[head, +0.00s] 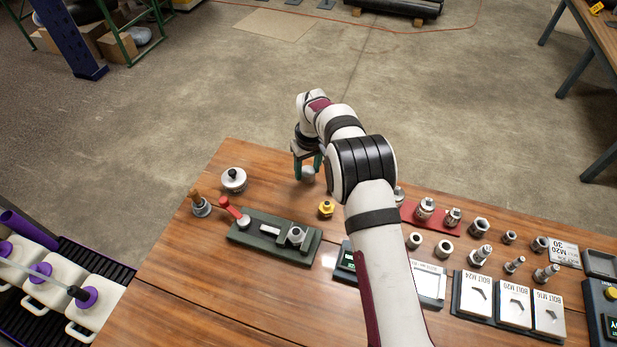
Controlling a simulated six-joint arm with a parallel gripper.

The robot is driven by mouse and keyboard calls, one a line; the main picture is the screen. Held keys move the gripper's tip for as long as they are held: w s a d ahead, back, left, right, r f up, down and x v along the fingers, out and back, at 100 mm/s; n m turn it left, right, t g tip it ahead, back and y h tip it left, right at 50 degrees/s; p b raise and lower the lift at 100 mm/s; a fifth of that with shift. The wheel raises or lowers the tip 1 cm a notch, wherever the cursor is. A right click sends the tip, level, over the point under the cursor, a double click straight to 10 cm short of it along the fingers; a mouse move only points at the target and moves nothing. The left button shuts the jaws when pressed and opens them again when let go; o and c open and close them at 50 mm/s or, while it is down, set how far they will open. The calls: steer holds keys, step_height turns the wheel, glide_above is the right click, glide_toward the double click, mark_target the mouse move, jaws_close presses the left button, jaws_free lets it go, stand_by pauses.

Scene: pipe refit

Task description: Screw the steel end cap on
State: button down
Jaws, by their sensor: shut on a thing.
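The arm comes from the front and partly hides the table. A dark green fixture (250,240) with a red-handled clamp (232,211) lies to the left and nearer. A short steel pipe piece (270,230) and a steel block (294,237) sit on it. The held piece is apart from the fixture. I cannot make out any thread.
A yellow fitting (326,208) stands between gripper and fixture. Several bolts, nuts and labelled white blocks (476,292) fill the right side. The front left tabletop is clear.

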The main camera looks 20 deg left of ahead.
steer(key=shift+r, duration=1.9)
steer(key=shift+s+r, duration=0.25)
steer(key=shift+s, duration=0.05)
steer(key=s+r, duration=0.5)
steer(key=s, duration=0.4)
steer(key=r, duration=0.1)
glide_above(295, 230)
steer(key=shift+s+d, duration=0.15)
steer(key=shift+f, duration=1.9)
steer(key=shift+f, duration=1.45)
